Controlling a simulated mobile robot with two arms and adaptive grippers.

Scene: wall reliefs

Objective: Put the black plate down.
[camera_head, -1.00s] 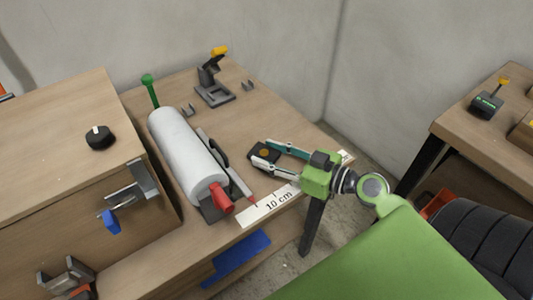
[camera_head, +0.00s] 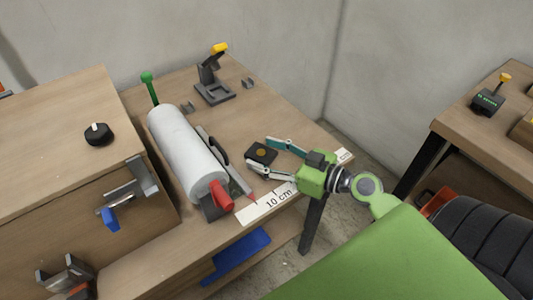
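The black plate (camera_head: 259,153), a small dark square with a yellow-orange round spot, appears to lie flat on the wooden table (camera_head: 262,98) near its right side. My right gripper (camera_head: 258,152) reaches in from the right with its two fingers spread, one on the far side of the plate and one on the near side. Gaps seem to show between the fingers and the plate, so it looks released. My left gripper is not in view.
A white roll (camera_head: 187,155) with a red end lies left of the plate, with a dark handled tool (camera_head: 222,157) between. A white strip marked 10 cm (camera_head: 268,207) runs along the front edge. A grey stand with a yellow top (camera_head: 213,82) stands behind.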

